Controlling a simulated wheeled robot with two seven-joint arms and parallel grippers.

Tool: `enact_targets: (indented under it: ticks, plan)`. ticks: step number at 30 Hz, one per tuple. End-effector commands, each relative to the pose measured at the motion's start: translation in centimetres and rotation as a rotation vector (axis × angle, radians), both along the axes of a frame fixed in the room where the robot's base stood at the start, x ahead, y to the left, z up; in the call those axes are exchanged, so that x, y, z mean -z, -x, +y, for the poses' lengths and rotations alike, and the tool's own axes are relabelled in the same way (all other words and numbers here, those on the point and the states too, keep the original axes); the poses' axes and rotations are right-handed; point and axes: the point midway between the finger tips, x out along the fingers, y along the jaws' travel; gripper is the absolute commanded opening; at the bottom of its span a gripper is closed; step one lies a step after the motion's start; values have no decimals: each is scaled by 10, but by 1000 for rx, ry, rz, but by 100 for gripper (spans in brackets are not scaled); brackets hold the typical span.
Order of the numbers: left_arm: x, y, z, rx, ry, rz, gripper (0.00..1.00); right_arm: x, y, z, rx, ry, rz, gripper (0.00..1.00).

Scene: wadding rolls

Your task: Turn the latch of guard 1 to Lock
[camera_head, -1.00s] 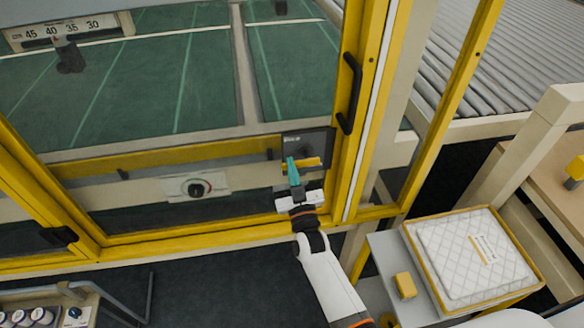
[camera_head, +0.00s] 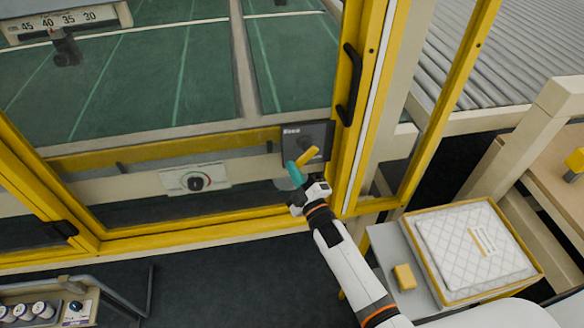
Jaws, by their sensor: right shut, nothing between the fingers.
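The guard is a yellow-framed door with a clear panel, and its frame (camera_head: 356,120) stands in front of me. A dark latch plate (camera_head: 291,141) sits at its lower right corner, with small white lettering I cannot read surely. The yellow latch handle (camera_head: 309,155) on it is tilted, its right end up. My right gripper (camera_head: 294,172) has teal fingers, shut and empty, at the lower left end of the latch handle. I cannot tell whether they touch it. My left gripper is not in view.
A black pull handle (camera_head: 350,85) is on the door frame above the latch. A dial panel (camera_head: 196,179) is behind the guard at left. A tray with a white quilted pad (camera_head: 472,250) and a yellow block (camera_head: 404,277) are at lower right.

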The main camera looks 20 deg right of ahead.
Motion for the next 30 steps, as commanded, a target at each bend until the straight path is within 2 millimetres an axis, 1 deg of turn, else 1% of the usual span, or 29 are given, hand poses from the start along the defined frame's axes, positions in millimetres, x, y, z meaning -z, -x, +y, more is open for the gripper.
enact_targets:
  ticks: [9,18,20,30]
  plan:
    - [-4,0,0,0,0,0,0,11,1,-11,0,299,23,0]
    - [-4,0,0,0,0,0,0,18,2,-20,0,521,40,0]
    - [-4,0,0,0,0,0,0,19,2,-21,0,543,41,0]
    - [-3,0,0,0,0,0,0,21,2,-26,1,534,43,0]
